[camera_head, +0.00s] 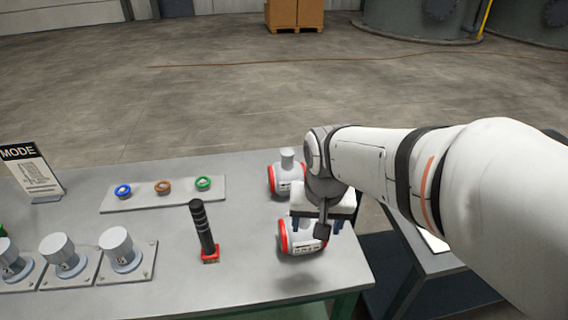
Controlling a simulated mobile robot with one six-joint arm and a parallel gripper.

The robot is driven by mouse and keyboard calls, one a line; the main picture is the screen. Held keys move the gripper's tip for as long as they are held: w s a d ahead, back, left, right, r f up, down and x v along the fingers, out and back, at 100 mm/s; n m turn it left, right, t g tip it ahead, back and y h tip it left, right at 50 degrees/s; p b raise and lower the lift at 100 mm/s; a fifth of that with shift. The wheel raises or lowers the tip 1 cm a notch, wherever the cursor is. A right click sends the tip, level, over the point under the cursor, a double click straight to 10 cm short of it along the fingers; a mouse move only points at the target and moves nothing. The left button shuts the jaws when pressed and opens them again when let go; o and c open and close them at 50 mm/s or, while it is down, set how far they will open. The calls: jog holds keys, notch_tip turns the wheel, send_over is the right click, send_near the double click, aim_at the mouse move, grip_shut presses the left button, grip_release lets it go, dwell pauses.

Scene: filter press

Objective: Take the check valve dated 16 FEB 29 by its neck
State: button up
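Two grey check valves with red rings are on the right part of the table. The rear valve (285,181) stands with its neck (287,157) pointing up and is clear of my gripper. My gripper (317,223) is directly over the front valve (303,245), pointing down. Its dark fingers look spread wider than a neck, one toward each side. The gripper hides the front valve's neck, and I cannot tell if it touches it. Both valves carry small dark print, too small to read, so I cannot tell which is dated 16 FEB 29.
A black-handled tool (203,228) with a red base stands left of the front valve. A tray (135,204) holds blue, orange and green rings. Several grey capped fittings (117,247) and a MODE sign (32,172) are at left. The table's right edge is close.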

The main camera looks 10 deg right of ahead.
jog(key=w+m+p, duration=0.2)
jog(key=w, duration=0.1)
jog(key=w+r+m+g+p, duration=0.1)
jog(key=w+m+p, duration=0.1)
jog(key=w, duration=0.1)
jog(key=w+d+r+m+p, duration=0.1)
jog(key=w+p, duration=0.1)
jog(key=w, duration=0.1)
jog(key=shift+w+m+g+p, duration=0.15)
jog(key=shift+m+g+p, duration=0.15)
jog(key=shift+m+p, duration=0.1)
jog(key=shift+w+d+f+m, duration=0.1)
jog(key=shift+w+f+m, duration=0.15)
jog(key=shift+f+m, duration=0.05)
jog(key=shift+w+f, duration=0.1)
jog(key=shift+f, duration=0.25)
jog(key=p, duration=0.2)
send_over(302, 227)
jog(key=w, duration=0.2)
jog(key=f, duration=0.6)
jog(key=shift+s+d, duration=0.15)
jog(key=shift+d, duration=0.15)
jog(key=shift+f, duration=0.6)
jog(key=shift+c, duration=0.4)
jog(key=c, duration=1)
